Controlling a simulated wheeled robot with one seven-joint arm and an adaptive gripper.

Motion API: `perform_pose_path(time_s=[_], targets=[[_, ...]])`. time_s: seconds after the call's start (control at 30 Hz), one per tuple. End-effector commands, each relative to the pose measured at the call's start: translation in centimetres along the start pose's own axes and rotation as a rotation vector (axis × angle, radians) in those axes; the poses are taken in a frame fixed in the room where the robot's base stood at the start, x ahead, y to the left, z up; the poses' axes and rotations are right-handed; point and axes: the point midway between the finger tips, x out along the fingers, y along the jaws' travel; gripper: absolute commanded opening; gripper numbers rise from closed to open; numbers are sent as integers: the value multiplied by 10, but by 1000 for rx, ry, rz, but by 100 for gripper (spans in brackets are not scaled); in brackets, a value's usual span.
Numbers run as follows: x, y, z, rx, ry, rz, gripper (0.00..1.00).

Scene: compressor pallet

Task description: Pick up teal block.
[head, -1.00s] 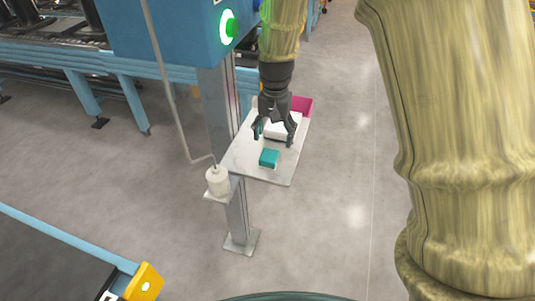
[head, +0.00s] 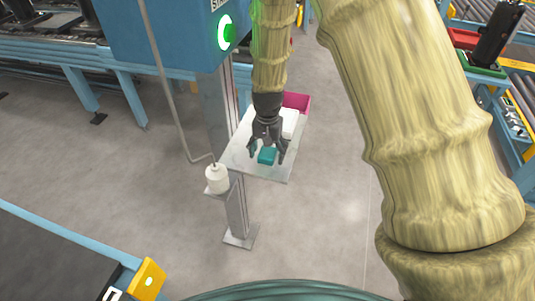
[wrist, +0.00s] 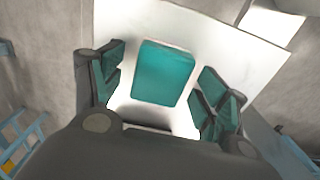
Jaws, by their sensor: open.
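The teal block (head: 267,156) lies on a small light grey shelf (head: 270,176) mounted on a post. My gripper (head: 267,157) is open above the block, its fingers spread to either side. In the wrist view the teal block (wrist: 163,73) shows whole, a little beyond the open fingers of my gripper (wrist: 160,100). The fingers have teal pads. I see no finger touching the block, and nothing is held. The head view has the block partly hidden behind the gripper.
A white box (head: 290,122) and a magenta bin (head: 297,102) stand at the shelf's back. A white bottle (head: 216,179) sits on a bracket left of the shelf. A blue cabinet with a green-lit button (head: 225,33) is above. The shelf's front right is bare.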

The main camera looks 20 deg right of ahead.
Motion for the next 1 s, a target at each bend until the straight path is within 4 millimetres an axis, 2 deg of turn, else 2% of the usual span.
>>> perform_pose_path(time_s=[0.37, 0.4, 0.67, 1.0], targets=[[8, 0, 0, 0, 0, -1, 74], [8, 0, 0, 0, 0, -1, 72], [8, 0, 0, 0, 0, -1, 25], [6, 0, 0, 0, 1, -1, 23]])
